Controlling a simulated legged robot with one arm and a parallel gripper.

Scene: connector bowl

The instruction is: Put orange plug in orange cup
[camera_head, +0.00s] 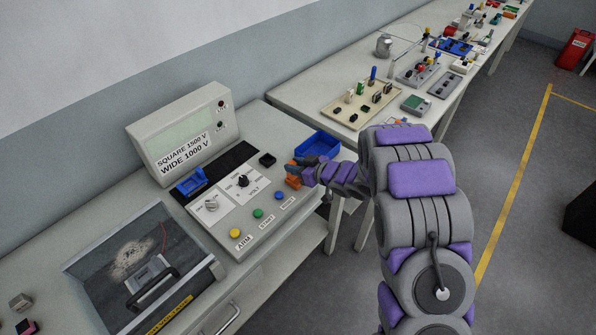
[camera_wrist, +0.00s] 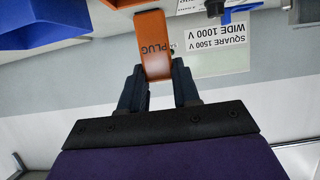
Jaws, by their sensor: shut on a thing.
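An orange plug (camera_wrist: 153,48) with the word PLUG on it sits between the two dark fingers of my gripper (camera_wrist: 158,85) in the wrist view. The gripper is shut on it. In the head view my gripper (camera_head: 303,173) is over the right edge of the control panel, and an orange part (camera_head: 293,182) shows at its tip. A second bit of orange (camera_wrist: 125,3) is cut off by the top edge of the wrist view; I cannot tell whether it is the orange cup.
A blue bin (camera_head: 317,146) stands just behind my gripper. A control panel (camera_head: 260,240) with buttons and knobs, a blue holder (camera_head: 191,182) and a display box (camera_head: 182,132) are to the left. A table (camera_head: 300,95) with several connectors stands farther back.

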